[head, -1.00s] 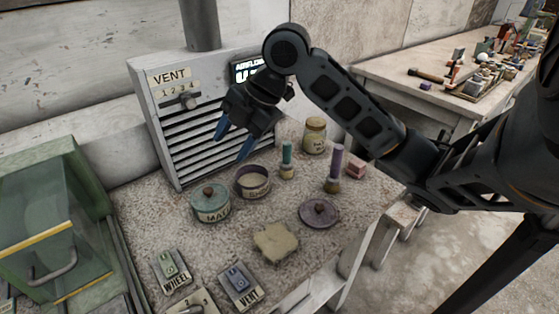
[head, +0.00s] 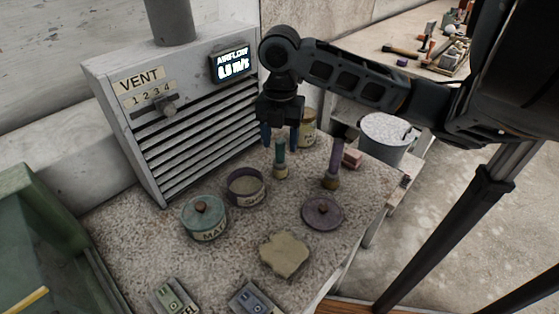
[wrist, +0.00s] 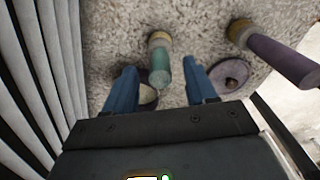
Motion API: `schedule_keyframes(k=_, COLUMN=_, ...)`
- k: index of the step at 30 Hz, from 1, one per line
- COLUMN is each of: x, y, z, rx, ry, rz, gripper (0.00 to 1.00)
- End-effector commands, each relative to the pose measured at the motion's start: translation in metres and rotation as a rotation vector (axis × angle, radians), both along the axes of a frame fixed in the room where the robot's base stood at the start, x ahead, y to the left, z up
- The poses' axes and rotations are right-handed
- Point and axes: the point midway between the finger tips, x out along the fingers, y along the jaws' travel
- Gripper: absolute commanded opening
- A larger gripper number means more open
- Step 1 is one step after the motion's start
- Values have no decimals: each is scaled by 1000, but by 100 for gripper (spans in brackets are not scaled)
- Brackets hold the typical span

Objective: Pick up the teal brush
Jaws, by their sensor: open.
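The teal brush (head: 280,153) stands upright on the speckled worktop, handle up, on its pale bristle end. In the wrist view the teal brush (wrist: 160,68) rises between my two blue fingers. My gripper (head: 280,138) points down with its fingers apart, directly above and around the top of the handle. The wrist view shows my gripper (wrist: 161,72) with a gap on each side of the handle and nothing held.
A purple brush (head: 334,170) stands to the right, with a pink block (head: 352,158) and a jar (head: 309,130) behind. A purple open pot (head: 246,196), teal lidded pot (head: 205,224) and purple lid (head: 322,210) lie nearer. The vent housing (head: 180,135) rises at left.

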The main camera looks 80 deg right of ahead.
Motion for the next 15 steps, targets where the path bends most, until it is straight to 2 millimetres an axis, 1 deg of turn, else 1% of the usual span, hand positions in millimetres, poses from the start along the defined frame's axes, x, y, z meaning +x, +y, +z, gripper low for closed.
schedule_keyframes(k=3, x=0, y=0, z=-15, rx=3, ry=1, rz=-2, gripper=56)
schedule_keyframes(k=6, x=0, y=0, z=-23, rx=1, ry=0, rz=-1, gripper=56)
schedule_keyframes(k=14, x=0, y=0, z=-26, rx=0, ry=-1, rz=0, gripper=56)
schedule_keyframes(k=15, x=0, y=0, z=-26, rx=0, ry=-1, rz=0, gripper=52)
